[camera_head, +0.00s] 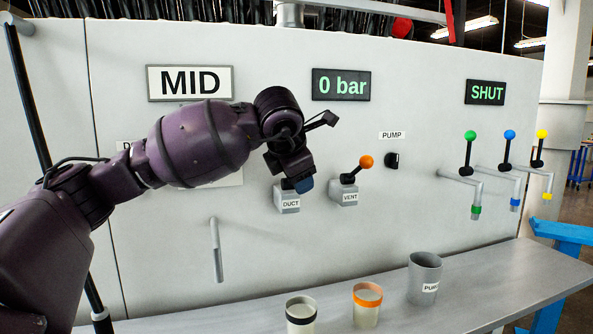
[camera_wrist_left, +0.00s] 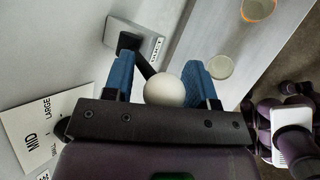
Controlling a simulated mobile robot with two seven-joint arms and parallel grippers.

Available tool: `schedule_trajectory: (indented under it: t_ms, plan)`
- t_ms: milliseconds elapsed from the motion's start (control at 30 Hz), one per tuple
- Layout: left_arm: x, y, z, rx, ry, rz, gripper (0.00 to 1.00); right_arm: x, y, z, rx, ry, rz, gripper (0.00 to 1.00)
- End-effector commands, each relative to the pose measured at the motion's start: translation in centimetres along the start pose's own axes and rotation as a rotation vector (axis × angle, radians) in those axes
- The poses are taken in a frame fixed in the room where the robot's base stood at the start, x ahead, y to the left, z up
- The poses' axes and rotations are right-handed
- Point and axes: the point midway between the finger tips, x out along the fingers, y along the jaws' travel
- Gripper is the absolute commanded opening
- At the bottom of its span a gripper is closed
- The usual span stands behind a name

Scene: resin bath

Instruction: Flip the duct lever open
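The duct lever has a grey base box labelled DUCT (camera_head: 287,203) on the panel wall. Its knob is hidden behind my left gripper (camera_head: 303,184) in the head view. In the left wrist view the lever's dark stem and white ball knob (camera_wrist_left: 167,90) show between the two blue fingers of my left gripper (camera_wrist_left: 158,62). The fingers are apart, one on each side of the knob, with a visible gap on the left side; on the right the finger is close, and I cannot tell if it touches. My right gripper is in neither view.
The vent lever (camera_head: 365,162) with an orange knob stands just right of the duct lever. A pump knob (camera_head: 392,160) and green, blue and yellow taps are further right. Cups, one orange-rimmed (camera_head: 368,290), and a grey container (camera_head: 425,272) stand on the bench below.

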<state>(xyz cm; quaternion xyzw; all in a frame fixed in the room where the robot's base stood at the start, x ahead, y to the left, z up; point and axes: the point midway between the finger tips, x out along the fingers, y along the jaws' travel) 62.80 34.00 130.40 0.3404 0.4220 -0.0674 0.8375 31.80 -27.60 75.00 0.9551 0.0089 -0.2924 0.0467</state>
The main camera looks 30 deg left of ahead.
Motion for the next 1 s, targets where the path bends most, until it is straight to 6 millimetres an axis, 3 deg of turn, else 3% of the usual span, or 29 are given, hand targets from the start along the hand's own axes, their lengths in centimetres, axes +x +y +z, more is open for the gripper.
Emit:
schedule_trajectory:
  t_ms: [367,800,1000]
  plan:
    - [-0.8,0.4,0.1,-0.003,-0.007,0.007,0.54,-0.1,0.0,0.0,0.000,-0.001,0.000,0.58]
    - [-7.9,0.3,0.1,-0.002,-0.005,0.006,0.54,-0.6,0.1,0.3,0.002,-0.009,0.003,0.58]
    - [-10.1,0.2,0.1,-0.001,-0.004,0.003,0.54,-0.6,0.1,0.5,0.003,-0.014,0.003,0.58]
